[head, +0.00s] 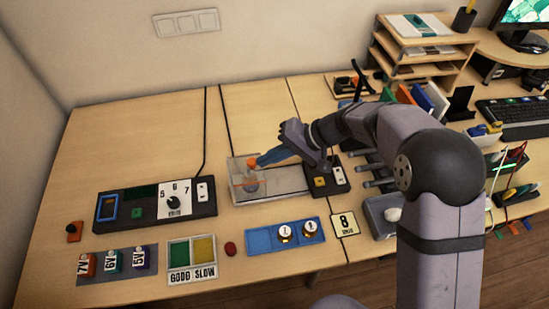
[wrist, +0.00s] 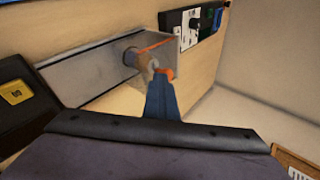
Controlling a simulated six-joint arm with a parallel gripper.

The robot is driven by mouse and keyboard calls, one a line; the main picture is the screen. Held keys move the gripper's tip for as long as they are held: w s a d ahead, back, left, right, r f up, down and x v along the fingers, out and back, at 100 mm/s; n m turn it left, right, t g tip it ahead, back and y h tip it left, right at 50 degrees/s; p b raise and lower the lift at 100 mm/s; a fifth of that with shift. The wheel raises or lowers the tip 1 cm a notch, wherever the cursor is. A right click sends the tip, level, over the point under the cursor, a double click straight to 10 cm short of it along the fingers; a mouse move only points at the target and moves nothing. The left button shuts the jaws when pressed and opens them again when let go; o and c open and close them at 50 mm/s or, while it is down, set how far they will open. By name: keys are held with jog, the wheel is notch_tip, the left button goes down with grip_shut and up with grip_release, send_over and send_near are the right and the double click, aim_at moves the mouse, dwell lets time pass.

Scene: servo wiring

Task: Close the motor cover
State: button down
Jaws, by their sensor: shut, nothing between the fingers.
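The motor fixture is a long grey metal plate (head: 285,182) in the middle of the table. It also shows in the wrist view (wrist: 85,72). At its left end in the head view is a small round motor, under or beside what looks like a clear cover with orange edges (wrist: 155,46). The cover is see-through, so I cannot tell exactly how far it is closed. My gripper (head: 253,163), blue with orange tips, is shut and empty, its tips right at the cover. In the wrist view the tips (wrist: 161,73) overlap the cover's near edge; contact is unclear.
A black power supply with a dial (head: 157,204) stands left of the plate. A black box with a yellow button (head: 325,181) adjoins its right end. A blue tray (head: 262,240) and a green-yellow sorting tray (head: 191,258) lie in front. Bare table lies behind the plate.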

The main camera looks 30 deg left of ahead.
jog(key=shift+s, duration=0.15)
jog(key=f+b+v, duration=0.1)
jog(key=v, duration=0.5)
jog(key=w+d+f+b+v, duration=0.1)
jog(key=v, duration=0.6)
jog(key=shift+d+b, duration=0.3)
jog(key=shift+b, duration=0.05)
jog(key=shift+w, duration=0.15)
